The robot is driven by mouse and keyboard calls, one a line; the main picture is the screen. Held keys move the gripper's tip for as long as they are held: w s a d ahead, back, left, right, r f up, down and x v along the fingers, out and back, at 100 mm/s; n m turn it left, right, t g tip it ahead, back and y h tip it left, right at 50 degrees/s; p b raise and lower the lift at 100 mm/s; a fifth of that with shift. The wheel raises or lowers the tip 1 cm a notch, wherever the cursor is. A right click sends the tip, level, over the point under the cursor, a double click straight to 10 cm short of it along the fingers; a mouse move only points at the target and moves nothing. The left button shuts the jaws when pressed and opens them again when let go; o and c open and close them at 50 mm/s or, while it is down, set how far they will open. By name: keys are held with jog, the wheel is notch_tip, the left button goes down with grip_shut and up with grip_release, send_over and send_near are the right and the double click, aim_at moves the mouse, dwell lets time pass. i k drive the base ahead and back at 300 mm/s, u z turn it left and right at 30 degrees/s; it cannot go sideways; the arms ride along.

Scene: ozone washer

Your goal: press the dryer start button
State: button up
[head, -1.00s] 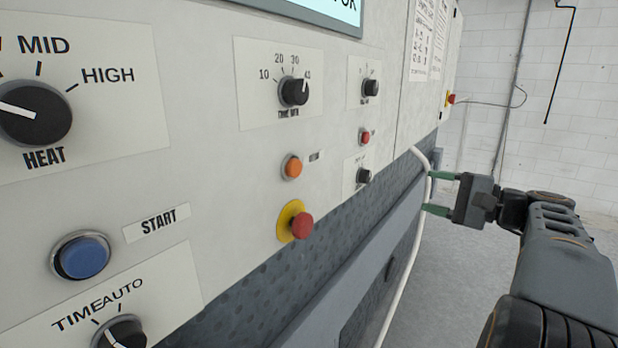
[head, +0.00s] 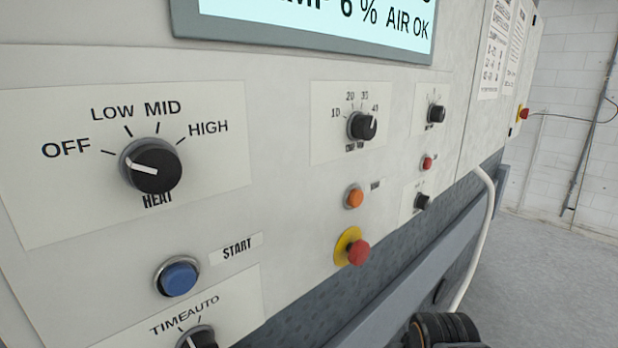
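The blue start button (head: 180,279) sits in a metal ring at the lower left of the panel. The START label (head: 236,248) is just up and to the right of it. The button is unobstructed, and nothing touches it. My gripper is out of view. Only a dark ribbed part of my arm (head: 440,330) shows at the bottom edge, right of centre.
Above the button is the HEAT knob (head: 152,168), its pointer toward the left. Below is the TIME/AUTO knob (head: 197,338), partly cut off. To the right are an orange button (head: 353,196) and a red emergency stop (head: 358,252) on yellow. A display (head: 320,22) tops the panel.

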aim_at(180, 279)
jog(key=u, duration=1.8)
